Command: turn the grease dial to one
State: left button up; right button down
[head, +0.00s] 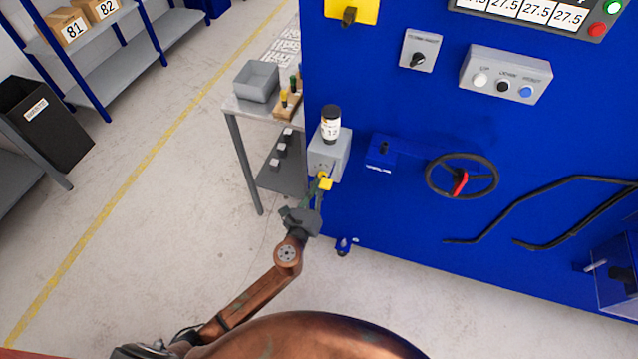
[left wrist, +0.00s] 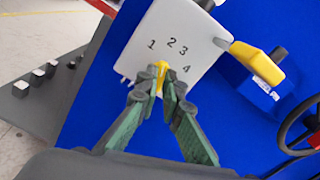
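The grease dial is a small yellow knob (left wrist: 161,76) on the front of a grey box, with the numbers 1 to 4 printed in an arc. The box (head: 340,150) is fixed to the left end of the blue machine, with a black-capped bottle (head: 331,125) on top. The knob appears to point up, between 1 and 2; its exact angle is partly hidden. My left gripper (left wrist: 161,88) has a green-grey finger on each side of the knob and looks closed on it. In the head view the left gripper (head: 318,188) is at the box's lower front. My right gripper is not in view.
A handwheel (head: 462,176) and a small blue box (head: 381,150) with a black knob are right of the dial box. A grey metal cart (head: 236,104) with a tray (head: 257,81) stands at left. Black hoses (head: 545,205) hang farther right.

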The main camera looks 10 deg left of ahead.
pick_arm(q)
jog(key=shift+n, duration=0.4)
grip_shut()
jog(key=shift+n+b, duration=0.8)
jog(key=shift+n, duration=2.8)
jog(key=o, duration=0.6)
grip_release()
jog(key=shift+s, duration=0.1)
